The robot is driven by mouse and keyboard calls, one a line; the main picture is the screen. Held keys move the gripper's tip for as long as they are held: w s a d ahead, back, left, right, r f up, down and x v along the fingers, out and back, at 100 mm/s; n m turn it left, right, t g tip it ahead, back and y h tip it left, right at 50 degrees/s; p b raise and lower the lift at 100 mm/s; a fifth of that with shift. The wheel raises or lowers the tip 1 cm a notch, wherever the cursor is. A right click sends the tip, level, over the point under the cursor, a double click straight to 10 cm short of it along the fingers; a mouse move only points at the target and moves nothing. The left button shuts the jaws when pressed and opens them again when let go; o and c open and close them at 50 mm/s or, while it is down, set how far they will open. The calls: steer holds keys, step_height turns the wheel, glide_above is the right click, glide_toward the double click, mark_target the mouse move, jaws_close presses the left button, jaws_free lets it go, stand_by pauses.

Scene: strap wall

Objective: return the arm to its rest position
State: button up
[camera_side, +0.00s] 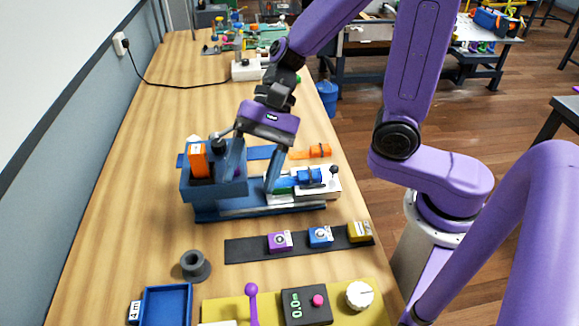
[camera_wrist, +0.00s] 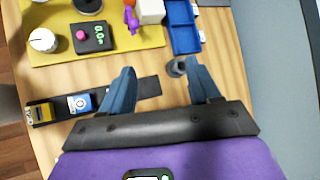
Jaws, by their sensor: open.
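My gripper (camera_side: 252,176) is open, pointing down over the blue fixture in the side view. One blue finger is in front of or beside the blue box (camera_side: 214,188); the other is near the blue part on the white block (camera_side: 312,177). I cannot tell whether either finger touches anything. In the wrist view the two fingers of my gripper (camera_wrist: 162,82) stand wide apart. Nothing shows held between them; a small grey spool (camera_wrist: 177,67) appears beyond, near the right finger. My purple arm reaches in from the right, bent at the elbow.
An orange block (camera_side: 198,161) stands in the blue box. A dark strip (camera_side: 248,249) carries purple, blue and yellow blocks. In front are the grey spool (camera_side: 195,266), a blue tray (camera_side: 166,306) and a yellow panel (camera_side: 340,310). A grey wall (camera_side: 60,120) runs along the left.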

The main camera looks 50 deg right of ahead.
steer(key=s+d+n+t+h, duration=0.1)
steer(key=s+d+n+h, duration=0.3)
steer(key=s+d+n, duration=0.2)
steer(key=s+d+f+n+t+h, duration=0.1)
steer(key=s+d+n+h, duration=0.3)
steer(key=d+n, duration=0.7)
steer(key=shift+s+f+n, duration=0.15)
steer(key=shift+s+n, duration=1.2)
steer(key=shift+n, duration=0.55)
